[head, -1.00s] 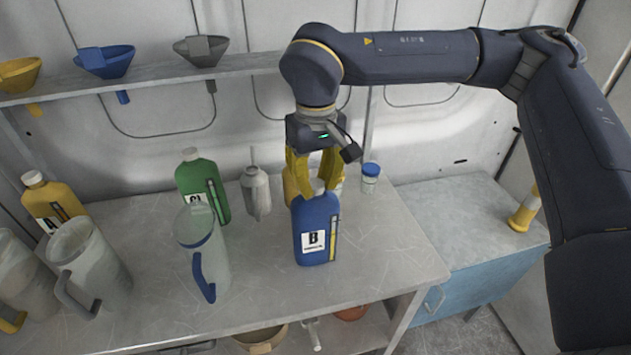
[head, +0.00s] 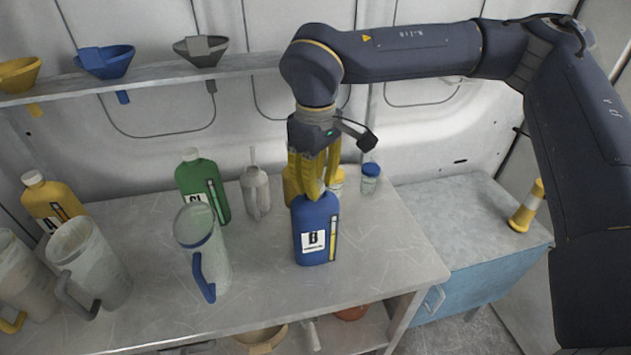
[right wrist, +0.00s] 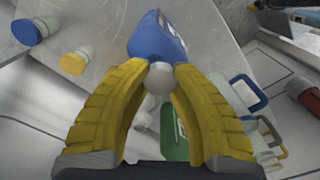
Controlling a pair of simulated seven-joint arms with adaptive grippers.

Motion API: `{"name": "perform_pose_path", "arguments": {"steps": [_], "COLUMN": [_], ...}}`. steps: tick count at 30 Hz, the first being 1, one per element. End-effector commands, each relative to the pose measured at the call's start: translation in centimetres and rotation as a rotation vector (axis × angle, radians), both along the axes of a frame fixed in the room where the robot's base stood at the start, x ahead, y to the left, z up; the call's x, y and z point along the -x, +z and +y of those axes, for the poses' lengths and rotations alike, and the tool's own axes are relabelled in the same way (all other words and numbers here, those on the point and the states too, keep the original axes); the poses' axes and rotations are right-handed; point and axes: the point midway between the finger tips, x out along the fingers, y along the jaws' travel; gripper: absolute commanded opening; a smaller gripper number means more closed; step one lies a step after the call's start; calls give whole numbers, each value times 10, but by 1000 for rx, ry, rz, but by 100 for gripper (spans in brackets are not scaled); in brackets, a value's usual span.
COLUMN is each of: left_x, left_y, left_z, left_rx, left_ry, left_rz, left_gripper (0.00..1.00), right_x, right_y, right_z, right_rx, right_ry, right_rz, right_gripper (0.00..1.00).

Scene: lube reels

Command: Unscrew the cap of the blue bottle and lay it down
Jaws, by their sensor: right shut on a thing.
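The blue bottle (head: 315,232) with a "B" label stands upright near the middle of the metal bench. It also shows in the right wrist view (right wrist: 160,42), beyond the fingers. My right gripper (head: 315,192) is above the bottle, its yellow fingers shut on the white cap at the bottle's top. In the right wrist view the white cap (right wrist: 160,78) sits between the fingertips of the right gripper (right wrist: 160,72). The cap is at the bottle's neck; I cannot tell whether it is loose. In the head view the fingers hide the cap. My left gripper is not in view.
A green bottle (head: 202,185), a clear jug with blue handle (head: 207,250) and a grey can (head: 256,192) stand left of the blue bottle. A small blue-lidded jar (head: 370,180) stands behind right. The bench's right front is clear. Funnels hang on the shelf (head: 150,80).

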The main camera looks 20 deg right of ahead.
Motion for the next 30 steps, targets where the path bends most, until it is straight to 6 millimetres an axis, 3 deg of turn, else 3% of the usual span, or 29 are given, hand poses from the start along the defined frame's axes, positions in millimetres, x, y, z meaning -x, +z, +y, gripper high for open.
{"name": "perform_pose_path", "arguments": {"steps": [4, 5, 10, 15, 20, 30], "left_x": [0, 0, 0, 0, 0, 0], "left_y": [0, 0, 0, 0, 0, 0], "left_z": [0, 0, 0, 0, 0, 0], "left_rx": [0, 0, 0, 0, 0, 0], "left_ry": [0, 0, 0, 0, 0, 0], "left_rz": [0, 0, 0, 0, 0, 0], "left_gripper": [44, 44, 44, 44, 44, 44], "right_x": [1, 1, 1, 0, 0, 0], "right_y": [-2, -2, -1, -1, -1, 5], "right_z": [0, 0, 0, 0, 0, 0], "right_rx": [2, 2, 1, 0, 0, 0], "right_ry": [-1, -1, -2, -3, -3, -4], "right_rz": [4, 5, 3, 2, 1, 0], "right_gripper": [0, 28, 48, 50, 68, 68]}}
